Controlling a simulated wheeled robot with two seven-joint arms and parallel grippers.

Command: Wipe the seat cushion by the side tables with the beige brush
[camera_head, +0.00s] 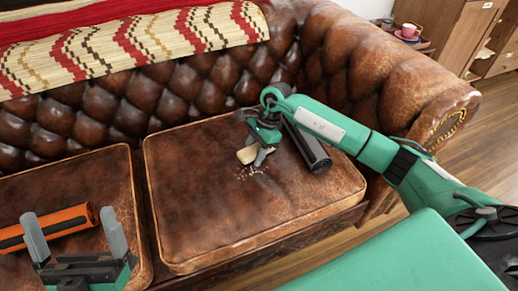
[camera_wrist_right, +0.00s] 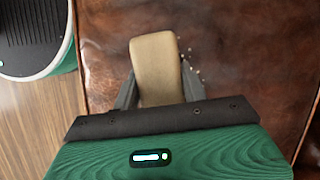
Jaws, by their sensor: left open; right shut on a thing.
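The brown leather seat cushion (camera_head: 205,205) on the right of the sofa is the one nearer the small table. Pale crumbs (camera_head: 252,174) lie on it, and several show in the right wrist view (camera_wrist_right: 190,62). My right gripper (camera_head: 261,153) is shut on the beige brush (camera_head: 247,154), low over the cushion beside the crumbs. In the right wrist view the brush (camera_wrist_right: 156,68) sits between the fingers. I cannot tell whether its hidden underside touches the leather. My left gripper (camera_head: 75,238) is open and empty in front of the left cushion (camera_head: 80,180).
An orange and black object (camera_head: 50,228) lies on the left cushion near my left gripper. A patterned blanket (camera_head: 130,42) covers the backrest. The rolled armrest (camera_head: 400,80) bounds the right cushion. A pink cup (camera_head: 408,31) stands on a small table behind it.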

